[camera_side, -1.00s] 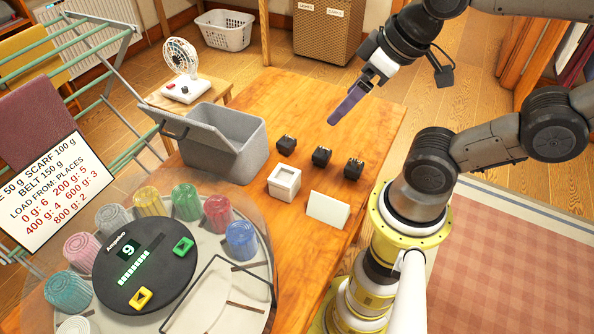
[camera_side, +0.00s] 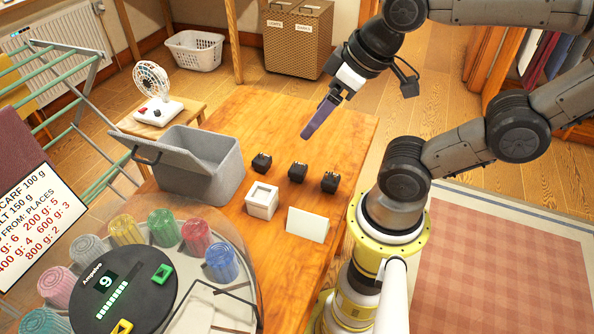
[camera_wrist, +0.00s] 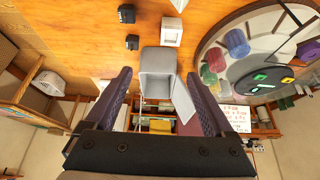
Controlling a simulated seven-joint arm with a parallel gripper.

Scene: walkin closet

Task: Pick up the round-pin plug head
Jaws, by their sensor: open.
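Three small black plug heads stand in a row on the wooden table in the side view: a left one (camera_side: 262,162), a middle one (camera_side: 298,172) and a right one (camera_side: 330,182). Metal pins show on top, but I cannot tell which plug has round pins. Two black plugs also show in the wrist view, one at the top edge (camera_wrist: 126,13) and one lower (camera_wrist: 132,42). My gripper (camera_side: 307,134) hangs above the table, beyond the plugs and apart from them. In the wrist view its purple fingers (camera_wrist: 159,74) are spread wide with nothing between them.
A white socket-like box (camera_side: 262,201) and a blank white card (camera_side: 307,224) stand in front of the plugs. A grey open-lidded bin (camera_side: 215,183) is left of them. A round dial with coloured cups (camera_side: 138,284) fills the near left. The table's far part is clear.

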